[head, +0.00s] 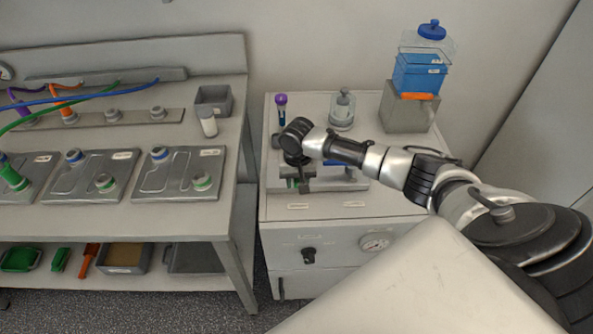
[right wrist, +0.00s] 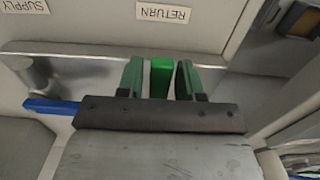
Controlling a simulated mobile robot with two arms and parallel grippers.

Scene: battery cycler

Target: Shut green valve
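The green valve's handle (right wrist: 160,78) shows in the right wrist view as a short upright green piece in front of a metal pipe. My right gripper (right wrist: 160,82) has its two fingers on either side of it, with a narrow gap visible on each side. In the head view my right gripper (head: 303,183) points down over the metal piping on top of the white cabinet, and the arm hides the green handle there. My left gripper is not in view.
A blue handle (right wrist: 52,105) sits left of the green one. RETURN (right wrist: 163,12) and SUPPLY (right wrist: 25,6) labels are on the cabinet. A purple-capped tube (head: 281,108), a glass vessel (head: 342,110) and a blue container (head: 419,74) stand behind the arm. A workbench (head: 225,195) is left.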

